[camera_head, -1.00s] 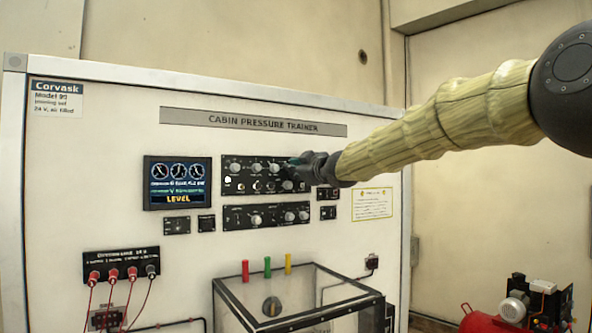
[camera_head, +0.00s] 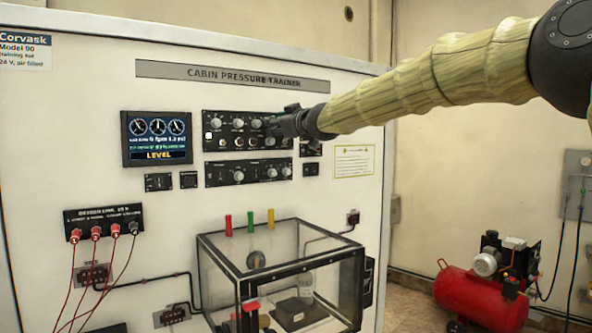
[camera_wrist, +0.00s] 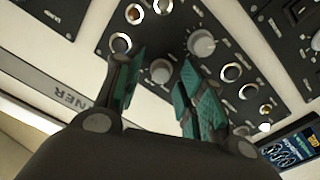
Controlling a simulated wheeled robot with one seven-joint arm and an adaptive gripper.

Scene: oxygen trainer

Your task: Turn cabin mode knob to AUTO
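The upper black control panel (camera_head: 221,145) carries a top row of grey knobs and smaller controls below. My gripper (camera_head: 272,127) is at the right end of this panel and hides part of it. In the wrist view my gripper (camera_wrist: 160,75) is open, its two teal-padded fingers apart. One grey knob (camera_wrist: 160,71) shows in the gap between the fingers; I cannot tell whether they touch it. Another grey knob (camera_wrist: 201,43) is beside the right finger's tip. The labels are too small to read, so I cannot tell which knob is the cabin mode knob.
A display reading LEVEL (camera_head: 157,138) is left of the panel. A lower knob panel (camera_head: 248,171) sits below. A clear box with a dark frame (camera_head: 215,262) stands out in front, with red, green and yellow pegs behind its top. A red compressor (camera_head: 480,297) stands on the floor at right.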

